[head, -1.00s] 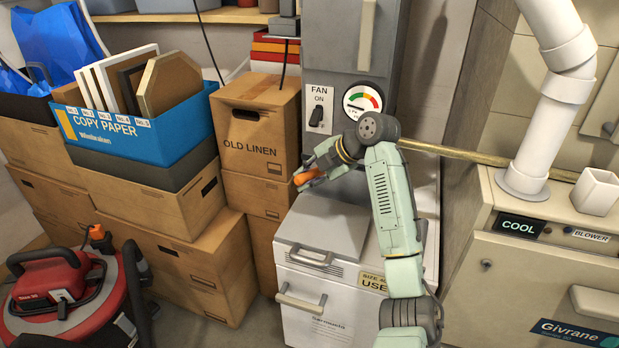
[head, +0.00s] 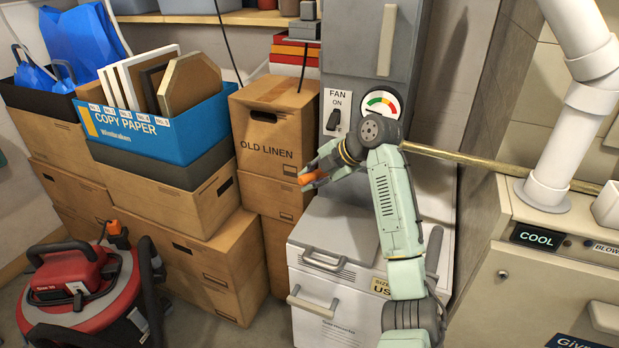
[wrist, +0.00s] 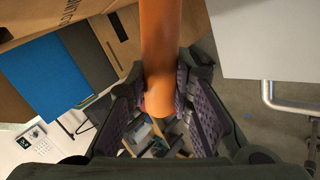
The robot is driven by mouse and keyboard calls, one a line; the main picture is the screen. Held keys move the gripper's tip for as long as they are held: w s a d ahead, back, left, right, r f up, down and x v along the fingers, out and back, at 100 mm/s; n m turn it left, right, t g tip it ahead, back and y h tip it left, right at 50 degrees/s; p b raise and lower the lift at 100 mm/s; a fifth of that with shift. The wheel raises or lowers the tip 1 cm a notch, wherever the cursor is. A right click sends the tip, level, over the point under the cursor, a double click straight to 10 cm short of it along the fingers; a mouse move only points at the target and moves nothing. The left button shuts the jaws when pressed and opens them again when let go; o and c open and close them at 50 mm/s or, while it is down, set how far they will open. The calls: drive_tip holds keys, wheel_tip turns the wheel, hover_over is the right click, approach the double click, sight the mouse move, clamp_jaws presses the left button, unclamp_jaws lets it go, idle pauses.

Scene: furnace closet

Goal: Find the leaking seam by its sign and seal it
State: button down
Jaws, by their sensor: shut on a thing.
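My gripper (head: 316,171) is shut on an orange, round-ended handle-like thing (head: 312,179). In the wrist view the orange thing (wrist: 160,45) sits between both finger pads of my gripper (wrist: 172,103) and runs out of the top of the picture. What its far end carries is hidden. The gripper is in front of the grey cabinet (head: 362,50) and beside the OLD LINEN box. The cabinet has a FAN switch (head: 336,121) at the ON label and a round green-yellow-red gauge (head: 380,103), partly hidden by my arm. I cannot make out a leaking seam or its sign.
A white lidded unit (head: 325,285) stands below my arm. Stacked boxes, including OLD LINEN (head: 266,149) and a blue COPY PAPER box (head: 160,140), fill the left. A red vacuum (head: 75,300) is at front left. A brass pipe (head: 480,160) and the COOL panel (head: 537,238) are right.

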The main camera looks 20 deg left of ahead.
drive_tip(key=d, duration=0.8)
drive_tip(key=shift+b, duration=0.35)
drive_tip(key=shift+s+a, duration=0.1)
drive_tip(key=shift+a, duration=0.05)
idle(0.4)
drive_tip(key=shift+a, duration=2.15)
drive_tip(key=shift+d, duration=0.1)
drive_tip(key=shift+d, duration=2.15)
drive_tip(key=shift+a, duration=0.1)
drive_tip(key=shift+a, duration=2.15)
drive_tip(key=shift+d, duration=0.1)
